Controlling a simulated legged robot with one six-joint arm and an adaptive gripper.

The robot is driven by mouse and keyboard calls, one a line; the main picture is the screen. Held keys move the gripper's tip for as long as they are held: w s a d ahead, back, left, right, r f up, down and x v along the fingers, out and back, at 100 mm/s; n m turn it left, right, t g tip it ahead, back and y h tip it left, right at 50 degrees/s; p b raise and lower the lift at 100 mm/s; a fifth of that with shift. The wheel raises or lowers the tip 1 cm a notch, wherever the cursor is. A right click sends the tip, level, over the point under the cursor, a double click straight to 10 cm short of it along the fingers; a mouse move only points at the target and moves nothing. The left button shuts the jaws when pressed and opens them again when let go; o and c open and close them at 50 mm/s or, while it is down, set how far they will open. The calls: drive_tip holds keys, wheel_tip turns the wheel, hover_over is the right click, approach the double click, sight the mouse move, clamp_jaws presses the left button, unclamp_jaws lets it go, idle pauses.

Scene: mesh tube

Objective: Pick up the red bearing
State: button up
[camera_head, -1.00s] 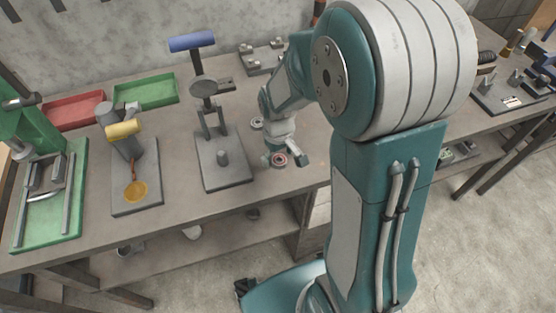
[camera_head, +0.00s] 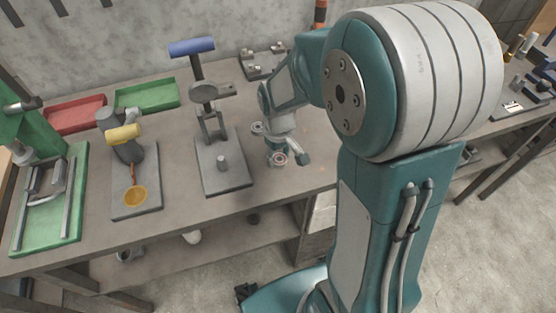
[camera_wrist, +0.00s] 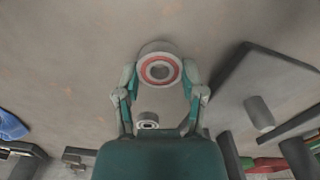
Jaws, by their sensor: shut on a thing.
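The red bearing (camera_wrist: 160,69), a metal ring with a red band, shows between my fingertips in the wrist view. In the head view the red bearing (camera_head: 279,159) is at the front part of the bench, right of the press stand. My gripper (camera_head: 286,157) is around it from above, with a finger on each side. In the wrist view my gripper (camera_wrist: 161,76) is shut on the bearing. I cannot tell whether the bearing touches the bench. A second, plain bearing (camera_wrist: 147,120) lies apart from it; it also shows in the head view (camera_head: 257,128).
A press stand (camera_head: 224,176) with a blue handle is left of my gripper. Further left are a yellow-handled fixture (camera_head: 136,184), a green fixture (camera_head: 48,232), a red tray (camera_head: 76,114) and a green tray (camera_head: 147,93).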

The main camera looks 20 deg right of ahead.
drive_tip(key=s+d+r, duration=0.8)
drive_tip(key=s+r, duration=0.2)
drive_tip(key=s, duration=0.1)
drive_tip(key=shift+s+d+r, duration=0.15)
drive_tip(key=shift+r, duration=0.2)
